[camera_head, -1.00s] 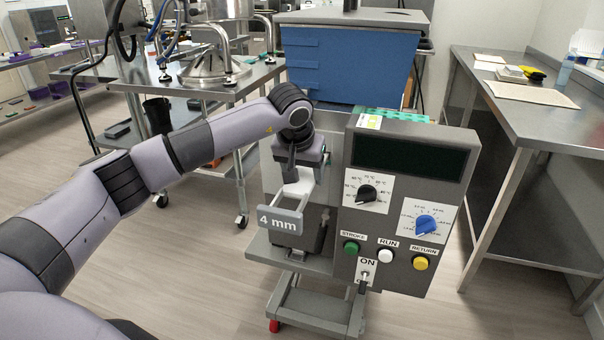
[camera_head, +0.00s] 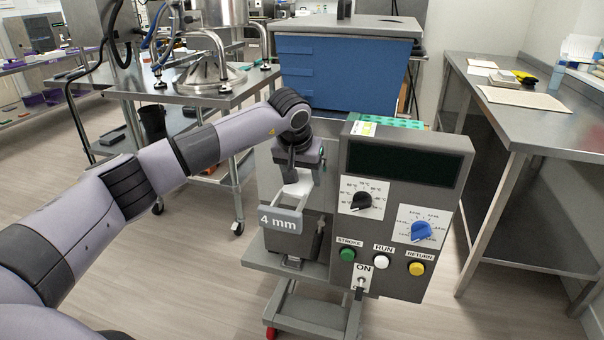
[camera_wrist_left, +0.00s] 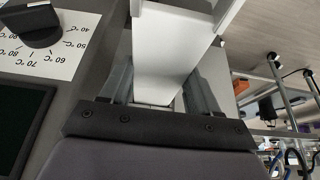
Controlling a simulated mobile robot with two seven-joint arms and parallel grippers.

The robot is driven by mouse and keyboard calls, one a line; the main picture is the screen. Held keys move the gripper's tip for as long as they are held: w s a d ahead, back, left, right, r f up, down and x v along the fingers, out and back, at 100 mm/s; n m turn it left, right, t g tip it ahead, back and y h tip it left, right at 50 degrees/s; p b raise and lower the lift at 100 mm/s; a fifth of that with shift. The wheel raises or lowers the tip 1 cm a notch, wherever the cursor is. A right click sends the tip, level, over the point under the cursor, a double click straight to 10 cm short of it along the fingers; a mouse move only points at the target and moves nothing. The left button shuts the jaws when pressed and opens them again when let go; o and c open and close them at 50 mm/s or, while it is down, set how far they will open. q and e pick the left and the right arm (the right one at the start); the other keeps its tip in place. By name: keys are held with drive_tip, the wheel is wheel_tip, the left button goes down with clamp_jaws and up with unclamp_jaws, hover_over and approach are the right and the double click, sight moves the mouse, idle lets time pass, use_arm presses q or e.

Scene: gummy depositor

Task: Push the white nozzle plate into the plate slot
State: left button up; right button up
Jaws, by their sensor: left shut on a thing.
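The white nozzle plate (camera_head: 291,193) is at the left side of the depositor machine (camera_head: 395,210). A grey tag marked "4 mm" (camera_head: 280,219) is at its near end. My left gripper (camera_head: 291,174) points down and is shut on the white plate. In the left wrist view the white plate (camera_wrist_left: 165,50) runs up from between the two fingers (camera_wrist_left: 160,92). The plate slot is hidden behind my gripper and the plate, so I cannot tell how far in the plate is. My right gripper is not in view.
The control panel with dials, buttons and a dark display (camera_head: 404,163) stands close to the right of my gripper. A blue box (camera_head: 340,75) is behind. A steel table (camera_head: 510,100) is at the right and a steel cart (camera_head: 190,90) at the left.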

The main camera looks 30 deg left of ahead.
use_arm(q)
drive_tip(key=o, duration=1.6)
drive_tip(key=v, duration=0.7)
drive_tip(key=shift+s+r, duration=0.1)
drive_tip(key=shift+d, duration=0.1)
